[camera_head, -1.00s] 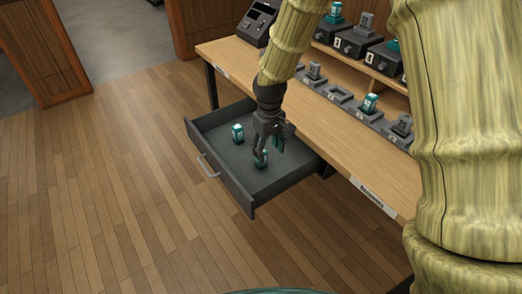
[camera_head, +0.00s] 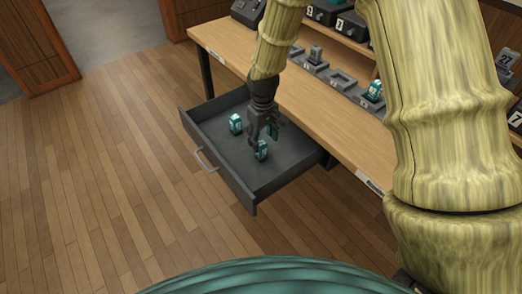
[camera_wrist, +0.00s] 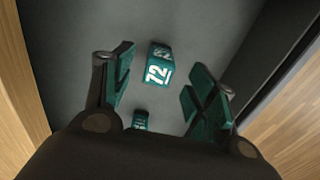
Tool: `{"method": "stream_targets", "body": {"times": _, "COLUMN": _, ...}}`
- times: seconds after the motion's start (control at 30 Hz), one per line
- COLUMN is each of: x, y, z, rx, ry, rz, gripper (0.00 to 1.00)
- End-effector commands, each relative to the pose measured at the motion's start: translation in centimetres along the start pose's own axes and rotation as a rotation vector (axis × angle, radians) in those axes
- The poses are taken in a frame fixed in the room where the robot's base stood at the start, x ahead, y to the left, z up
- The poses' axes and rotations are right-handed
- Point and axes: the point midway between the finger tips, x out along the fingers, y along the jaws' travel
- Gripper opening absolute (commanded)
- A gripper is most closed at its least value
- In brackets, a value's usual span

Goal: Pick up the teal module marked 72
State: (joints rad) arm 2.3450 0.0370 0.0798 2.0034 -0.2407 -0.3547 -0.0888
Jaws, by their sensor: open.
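The teal module marked 72 (camera_wrist: 158,66) stands on the drawer floor in the wrist view, with white digits on its face and top. It lies ahead of my gripper (camera_wrist: 162,88), between the lines of the two open fingers and apart from both. A second teal module (camera_wrist: 140,120) shows lower down, mostly hidden by my gripper's body. In the head view, my gripper (camera_head: 264,138) is low in the drawer beside a near teal module (camera_head: 261,151). Another teal module (camera_head: 236,124) stands to the left. Their numbers are not readable there.
The open drawer (camera_head: 228,172) has low walls around my gripper and a handle on its front. The wooden desk (camera_head: 315,112) lies above it, with a row of grey docks (camera_head: 341,79) and a raised shelf behind. The wood floor (camera_head: 110,180) at left is clear.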

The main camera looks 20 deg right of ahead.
Motion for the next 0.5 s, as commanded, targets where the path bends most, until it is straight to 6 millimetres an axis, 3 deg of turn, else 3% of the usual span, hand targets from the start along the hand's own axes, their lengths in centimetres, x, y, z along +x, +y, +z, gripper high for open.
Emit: {"method": "stream_targets", "body": {"times": 0.5, "x": 4.8, "y": -0.1, "z": -0.9, "rx": -0.004, "ry": 0.0, "rz": 0.0, "gripper": 0.57}}
